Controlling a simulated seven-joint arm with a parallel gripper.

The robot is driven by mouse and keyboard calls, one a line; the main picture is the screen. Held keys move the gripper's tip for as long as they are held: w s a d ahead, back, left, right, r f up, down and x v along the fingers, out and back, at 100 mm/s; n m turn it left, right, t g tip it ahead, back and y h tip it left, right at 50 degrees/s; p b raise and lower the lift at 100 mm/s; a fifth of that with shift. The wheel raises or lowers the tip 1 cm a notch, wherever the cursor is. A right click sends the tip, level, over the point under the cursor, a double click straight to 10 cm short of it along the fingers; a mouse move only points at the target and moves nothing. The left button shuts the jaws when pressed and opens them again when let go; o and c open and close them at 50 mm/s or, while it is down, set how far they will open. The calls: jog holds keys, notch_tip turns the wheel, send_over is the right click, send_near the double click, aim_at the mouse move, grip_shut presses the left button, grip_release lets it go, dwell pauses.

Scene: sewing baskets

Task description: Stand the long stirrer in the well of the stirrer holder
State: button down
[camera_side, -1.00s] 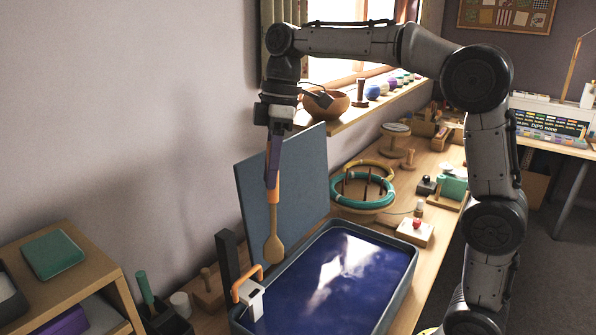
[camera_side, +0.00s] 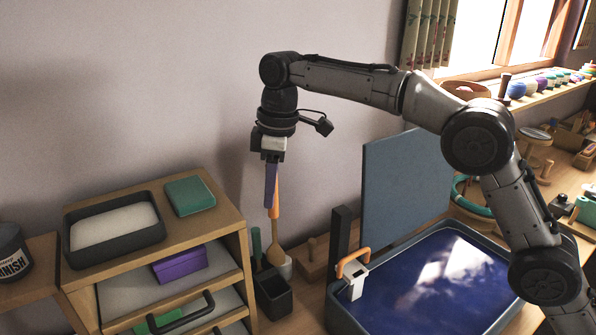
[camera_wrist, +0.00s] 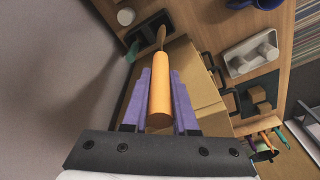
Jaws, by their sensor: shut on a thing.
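My gripper (camera_side: 271,190), with purple fingers, is shut on the orange handle of the long stirrer (camera_side: 276,252). The stirrer hangs upright, its wooden paddle end down. The dark stirrer holder (camera_side: 274,302) stands on the bench below, right of the shelf unit. The paddle appears just above and behind the holder in the side view; whether it is over the well I cannot tell. In the wrist view the orange handle (camera_wrist: 160,95) lies between the purple fingers, and the stirrer's far end points towards the dark holder (camera_wrist: 148,25).
A green-handled tool (camera_side: 257,243) stands at the holder's left, and a white cylinder (camera_side: 286,269) sits behind. The wooden shelf unit (camera_side: 228,222) is close on the left. A dark post (camera_side: 340,232) and blue tray (camera_side: 335,312) with an orange-handled clamp (camera_side: 353,268) are right.

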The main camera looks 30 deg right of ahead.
aim_at(271, 246)
jog(key=shift+w+a+f, duration=0.15)
jog(key=shift+a+f, duration=0.15)
jog(key=shift+f, duration=6.5)
jog(key=c, duration=0.6)
grip_release()
jog(key=r, duration=0.4)
jog(key=d+r, duration=0.1)
jog(key=r, duration=0.4)
jog(key=s+r, duration=0.1)
jog(key=r, duration=0.3)
jog(key=shift+d+r, duration=0.2)
jog(key=shift+r, duration=0.1)
